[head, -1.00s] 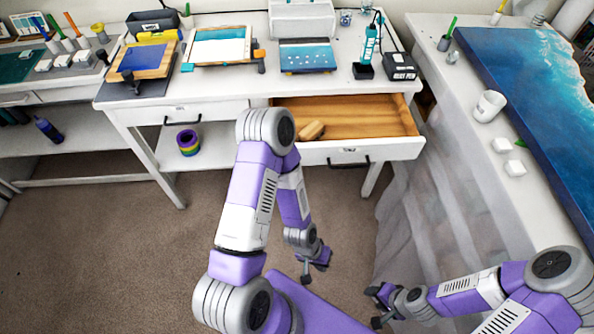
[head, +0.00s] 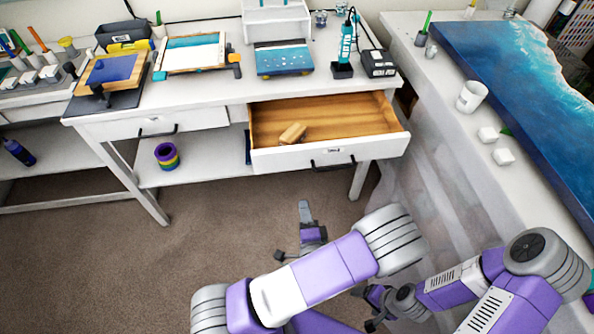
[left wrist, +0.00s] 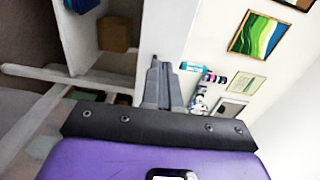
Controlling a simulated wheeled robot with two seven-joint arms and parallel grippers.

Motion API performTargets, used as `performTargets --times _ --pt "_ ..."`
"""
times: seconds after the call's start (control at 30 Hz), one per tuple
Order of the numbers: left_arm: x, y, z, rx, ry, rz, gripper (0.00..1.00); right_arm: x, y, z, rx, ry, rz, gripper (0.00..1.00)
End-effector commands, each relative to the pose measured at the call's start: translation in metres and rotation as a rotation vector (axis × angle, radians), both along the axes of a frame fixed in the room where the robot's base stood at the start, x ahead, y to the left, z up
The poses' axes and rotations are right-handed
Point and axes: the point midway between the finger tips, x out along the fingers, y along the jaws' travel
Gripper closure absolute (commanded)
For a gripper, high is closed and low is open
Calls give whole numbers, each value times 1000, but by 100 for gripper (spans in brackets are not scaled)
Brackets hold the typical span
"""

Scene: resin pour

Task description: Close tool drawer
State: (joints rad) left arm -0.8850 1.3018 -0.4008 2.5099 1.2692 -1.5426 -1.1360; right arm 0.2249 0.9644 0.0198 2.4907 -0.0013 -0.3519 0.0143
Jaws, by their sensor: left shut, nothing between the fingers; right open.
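The tool drawer (head: 290,158) of the white desk is pulled out, its wooden inside showing and a small tan wooden block (head: 292,134) lying in it. Its white front carries a dark bar handle (head: 333,163). My left gripper (head: 304,208) is shut and empty, in front of and below the drawer front, apart from the handle. Its closed fingers also show in the left wrist view (left wrist: 157,72), touching nothing I can make out. My right gripper (head: 362,309) is open and empty, low at the bottom right, well away from the drawer.
The desk top (head: 210,95) holds frames, a blue panel and a teal tool (head: 347,45). A closed drawer (head: 150,125) is at left. A bench with a blue resin slab (head: 510,90) and a mug (head: 472,96) bounds the right. Carpet before the desk is clear.

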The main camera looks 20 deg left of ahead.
Motion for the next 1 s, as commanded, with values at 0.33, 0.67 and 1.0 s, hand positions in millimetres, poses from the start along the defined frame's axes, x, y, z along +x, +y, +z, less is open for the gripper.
performTargets --times 0.33,0.67,1.0 --pt "39 27 4 24 -15 5 100 0 0 -8 0 0 0 17" --pt "95 64 4 21 -15 2 100 0 0 -18 0 0 0 17" --pt "115 77 5 23 -12 -1 100 0 0 -22 0 0 0 17"
